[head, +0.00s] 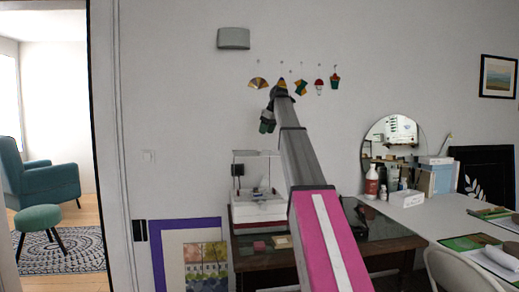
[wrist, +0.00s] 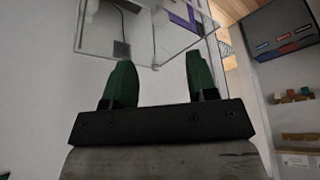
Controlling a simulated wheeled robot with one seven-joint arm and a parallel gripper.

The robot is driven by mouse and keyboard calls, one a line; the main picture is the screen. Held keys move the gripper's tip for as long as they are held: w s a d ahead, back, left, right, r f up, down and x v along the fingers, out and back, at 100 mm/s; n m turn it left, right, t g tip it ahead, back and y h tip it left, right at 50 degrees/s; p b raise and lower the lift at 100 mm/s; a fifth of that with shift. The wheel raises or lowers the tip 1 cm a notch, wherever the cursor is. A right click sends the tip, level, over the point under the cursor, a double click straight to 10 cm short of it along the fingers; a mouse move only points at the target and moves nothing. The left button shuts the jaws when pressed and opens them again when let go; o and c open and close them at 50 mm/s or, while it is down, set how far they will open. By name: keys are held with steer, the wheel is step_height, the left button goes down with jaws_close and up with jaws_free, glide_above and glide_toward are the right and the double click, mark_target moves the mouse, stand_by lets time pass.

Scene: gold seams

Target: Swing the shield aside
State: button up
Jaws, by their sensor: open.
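The clear shield (head: 257,153) stands over a white and dark red machine (head: 258,210) on the wooden desk, left of my arm in the head view. A small dark square piece (head: 238,170) shows at its left side. My gripper (head: 267,122) is up in front of the wall, above and apart from the shield. In the wrist view, my gripper's two green fingers (wrist: 160,65) are spread with nothing between them. The clear panel (wrist: 165,50) lies beyond the fingertips there, with a dark square (wrist: 122,48) near the left finger. I cannot tell how far off the panel is.
Small colourful ornaments (head: 319,86) hang on the wall near my gripper. A round mirror (head: 392,140), bottles (head: 371,182) and a white table (head: 440,215) stand at the right. A purple-framed picture (head: 188,226) is left of the desk.

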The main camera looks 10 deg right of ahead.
steer(key=x, duration=1)
jaws_close()
